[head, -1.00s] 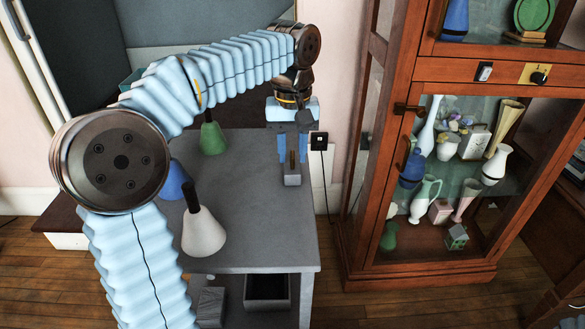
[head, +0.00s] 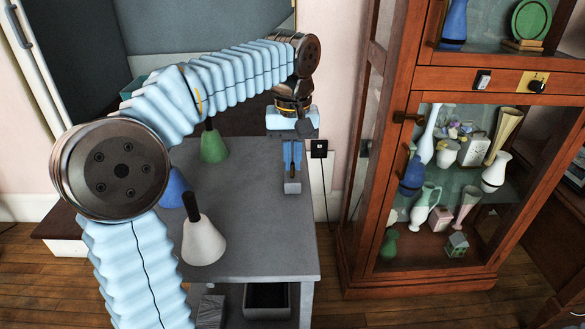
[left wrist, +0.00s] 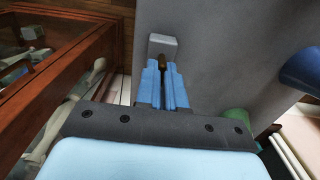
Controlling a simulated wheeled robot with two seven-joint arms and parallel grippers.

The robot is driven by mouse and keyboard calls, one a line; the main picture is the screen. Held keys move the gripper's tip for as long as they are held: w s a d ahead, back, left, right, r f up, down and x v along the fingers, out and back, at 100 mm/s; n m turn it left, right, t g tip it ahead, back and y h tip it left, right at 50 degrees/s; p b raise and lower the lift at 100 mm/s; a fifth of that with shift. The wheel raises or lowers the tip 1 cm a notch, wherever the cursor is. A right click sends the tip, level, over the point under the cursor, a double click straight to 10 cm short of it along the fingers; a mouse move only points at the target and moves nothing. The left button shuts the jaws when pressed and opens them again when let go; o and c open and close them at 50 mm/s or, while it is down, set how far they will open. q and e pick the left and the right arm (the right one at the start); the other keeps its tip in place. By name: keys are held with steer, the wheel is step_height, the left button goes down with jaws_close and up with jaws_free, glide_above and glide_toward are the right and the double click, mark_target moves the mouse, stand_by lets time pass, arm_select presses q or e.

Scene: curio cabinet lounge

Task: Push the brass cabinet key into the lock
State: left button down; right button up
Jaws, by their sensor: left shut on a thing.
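My left gripper (head: 292,168) points down over the right side of the grey table, its blue fingers closed just above a small grey block (head: 292,187). In the left wrist view a brownish piece, which I take for the brass key (left wrist: 162,60), shows between the fingertips beside the grey block (left wrist: 163,44). The fingers hide most of the key. A brass plate with a dark round part, probably the lock (head: 538,82), is on the cabinet's front rail at the upper right, well away from the gripper. My right gripper is not in view.
The wooden cabinet (head: 400,270) with glass panes and several vases stands right of the grey table (head: 260,225). White (head: 203,243), blue (head: 172,188) and green (head: 213,145) cones with dark stems stand on the table's left. A black wall socket (head: 319,148) is behind.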

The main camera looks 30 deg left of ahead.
arm_select(q)
steer(key=shift+r+p, duration=2.05)
steer(key=shift+r, duration=1.25)
stand_by(0.4)
